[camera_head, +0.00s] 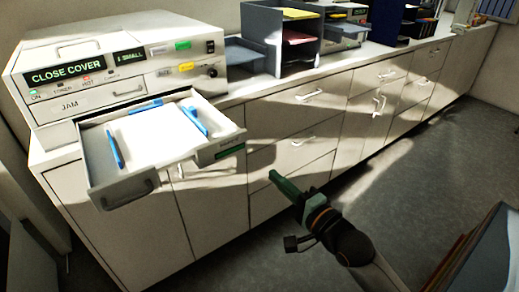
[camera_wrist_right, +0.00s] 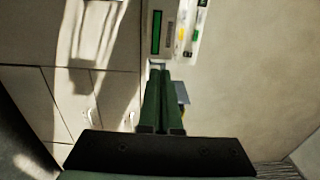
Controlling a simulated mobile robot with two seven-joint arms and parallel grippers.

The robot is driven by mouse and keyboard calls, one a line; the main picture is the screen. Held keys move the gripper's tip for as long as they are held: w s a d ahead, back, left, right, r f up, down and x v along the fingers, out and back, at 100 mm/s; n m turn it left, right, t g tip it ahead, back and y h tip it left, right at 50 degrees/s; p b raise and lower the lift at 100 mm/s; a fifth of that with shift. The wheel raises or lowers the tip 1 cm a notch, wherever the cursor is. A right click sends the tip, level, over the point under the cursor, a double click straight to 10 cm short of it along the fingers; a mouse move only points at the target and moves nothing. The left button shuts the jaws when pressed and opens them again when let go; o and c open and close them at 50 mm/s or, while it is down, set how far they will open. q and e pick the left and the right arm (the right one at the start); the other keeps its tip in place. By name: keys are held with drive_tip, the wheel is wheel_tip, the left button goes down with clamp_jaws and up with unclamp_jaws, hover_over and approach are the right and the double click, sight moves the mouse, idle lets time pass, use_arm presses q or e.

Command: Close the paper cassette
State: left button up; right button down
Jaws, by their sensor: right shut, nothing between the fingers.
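The paper cassette (camera_head: 186,164) is a pale drawer pulled out from the front of the printer (camera_head: 120,78) in the head view. It holds white paper (camera_head: 155,138) and blue guides (camera_head: 194,120), and a handle (camera_head: 130,194) shows on its front. My right gripper (camera_head: 275,176) has green fingers and is shut and empty. In the head view it appears to the right of the cassette's front, apart from it. In the right wrist view its closed fingers (camera_wrist_right: 165,75) point at a blurred part of the scene. My left gripper is not in view.
A long cabinet row (camera_head: 290,152) with drawers and bar handles runs to the back right. Paper trays (camera_head: 284,42) stand on its counter. Grey floor (camera_head: 440,160) is open on the right. A dark-edged object (camera_head: 485,262) stands at the lower right.

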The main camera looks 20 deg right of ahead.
sight(238, 145)
drive_tip(key=p+x, duration=0.1)
drive_tip(key=x, duration=1.2)
drive_tip(key=shift+w+a+f, duration=0.1)
drive_tip(key=shift+a, duration=0.05)
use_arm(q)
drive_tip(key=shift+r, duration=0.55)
use_arm(e)
drive_tip(key=shift+w, duration=0.15)
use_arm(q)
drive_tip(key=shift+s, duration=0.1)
